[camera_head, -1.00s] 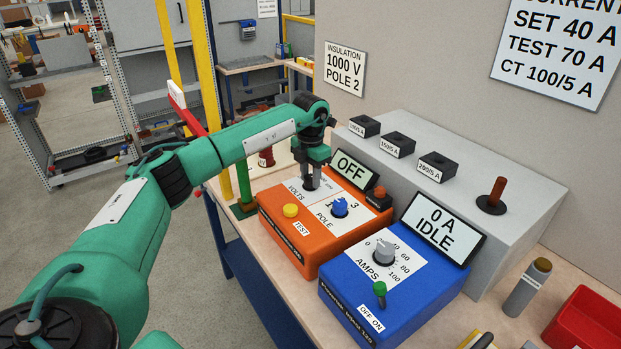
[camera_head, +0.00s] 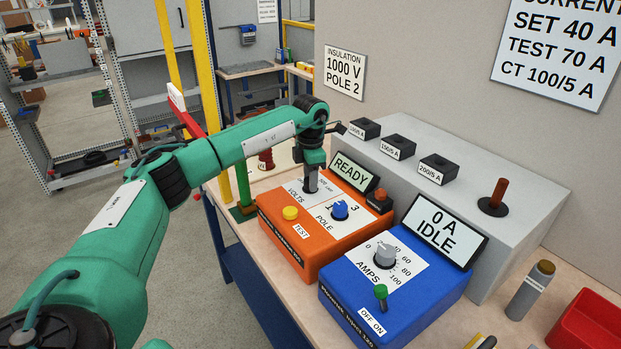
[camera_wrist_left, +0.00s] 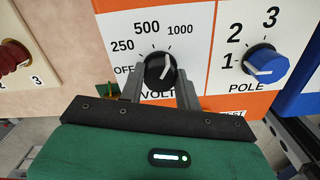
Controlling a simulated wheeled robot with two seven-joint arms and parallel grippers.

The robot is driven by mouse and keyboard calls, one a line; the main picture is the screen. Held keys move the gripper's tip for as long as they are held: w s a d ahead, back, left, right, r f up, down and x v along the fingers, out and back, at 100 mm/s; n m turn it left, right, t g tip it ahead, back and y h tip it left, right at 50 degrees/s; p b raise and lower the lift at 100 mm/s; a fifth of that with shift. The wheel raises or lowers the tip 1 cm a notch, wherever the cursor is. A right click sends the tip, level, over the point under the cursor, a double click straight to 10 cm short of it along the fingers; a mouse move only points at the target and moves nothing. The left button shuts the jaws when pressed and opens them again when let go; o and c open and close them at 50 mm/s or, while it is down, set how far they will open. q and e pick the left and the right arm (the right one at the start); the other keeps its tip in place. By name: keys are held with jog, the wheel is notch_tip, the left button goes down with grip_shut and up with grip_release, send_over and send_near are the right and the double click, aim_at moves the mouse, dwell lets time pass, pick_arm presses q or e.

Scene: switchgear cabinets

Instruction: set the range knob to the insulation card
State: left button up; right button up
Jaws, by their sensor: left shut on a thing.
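The insulation card (camera_head: 344,73) on the wall reads 1000 V, POLE 2. The orange tester (camera_head: 287,245) stands on the bench, and its display (camera_head: 355,172) reads READY. My left gripper (camera_head: 310,186) is shut on the black range knob, marked VOLTS, from above. In the left wrist view the fingers (camera_wrist_left: 159,84) sit on either side of the range knob (camera_wrist_left: 159,70). Its white line points up and slightly right, toward the 1000 side of the scale. The blue pole knob (camera_wrist_left: 265,63) points at 1. My right gripper is not in view.
The blue AMPS box (camera_head: 345,290), reading 0 A IDLE, stands right of the tester. A grey console (camera_head: 470,180) with black blocks and a red-brown lever is behind. A yellow TEST button (camera_head: 290,212) is close to my left gripper. A red bin (camera_head: 590,325) is at the right.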

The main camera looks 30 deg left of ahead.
pick_arm(q)
jog(key=o, duration=1)
jog(key=shift+c, duration=0.2)
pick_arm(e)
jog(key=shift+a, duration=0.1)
pick_arm(q)
notch_tip(320, 180, up, 14)
jog(key=b, duration=0.2)
jog(key=shift+b, duration=0.3)
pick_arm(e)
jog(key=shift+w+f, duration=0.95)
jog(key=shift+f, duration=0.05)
pick_arm(q)
jog(key=shift+f, duration=0.1)
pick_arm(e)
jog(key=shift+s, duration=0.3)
